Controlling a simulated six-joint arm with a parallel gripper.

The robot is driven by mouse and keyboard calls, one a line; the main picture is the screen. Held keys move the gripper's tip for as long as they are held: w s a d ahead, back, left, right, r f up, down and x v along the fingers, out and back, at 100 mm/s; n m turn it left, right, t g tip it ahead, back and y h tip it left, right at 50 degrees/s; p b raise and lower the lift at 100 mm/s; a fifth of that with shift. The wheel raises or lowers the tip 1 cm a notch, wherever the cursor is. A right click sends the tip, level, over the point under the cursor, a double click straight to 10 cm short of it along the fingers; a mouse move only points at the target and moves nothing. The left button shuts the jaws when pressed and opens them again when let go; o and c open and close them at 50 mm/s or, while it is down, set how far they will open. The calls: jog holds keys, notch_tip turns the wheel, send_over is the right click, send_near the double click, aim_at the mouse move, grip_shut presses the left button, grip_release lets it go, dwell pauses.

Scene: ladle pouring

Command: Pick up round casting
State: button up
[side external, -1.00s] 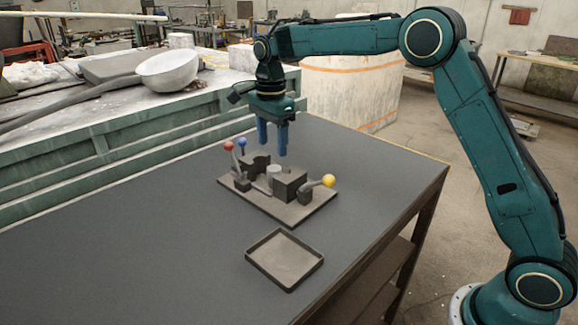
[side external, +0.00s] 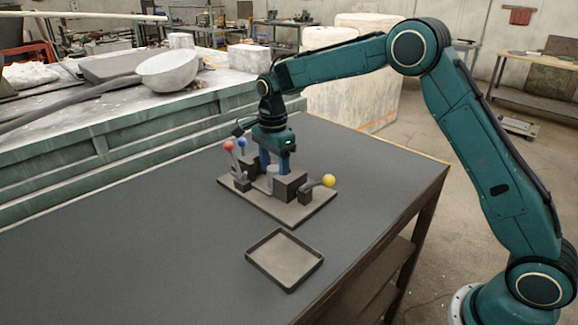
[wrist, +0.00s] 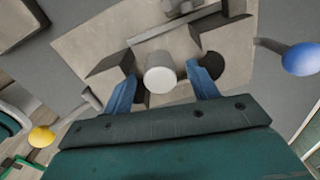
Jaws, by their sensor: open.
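The round casting is a light grey cylinder. It stands upright between the dark mould blocks on the fixture plate (side external: 290,211), and part of it shows in the side view (side external: 271,172). In the wrist view the casting (wrist: 160,78) lies between the two blue fingers of my gripper (wrist: 164,85). My gripper is lowered over the fixture and open, with one finger on each side of the casting. A gap shows beside the casting on each side in the wrist view. The lower fingertips are partly hidden by the blocks in the side view.
An empty shallow tray (side external: 284,285) lies on the dark table in front. The table's left part is clear. A white ladle bowl (side external: 168,72) rests on the bench behind.

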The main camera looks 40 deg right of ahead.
jog(key=shift+f, duration=0.95)
jog(key=c, duration=1.1)
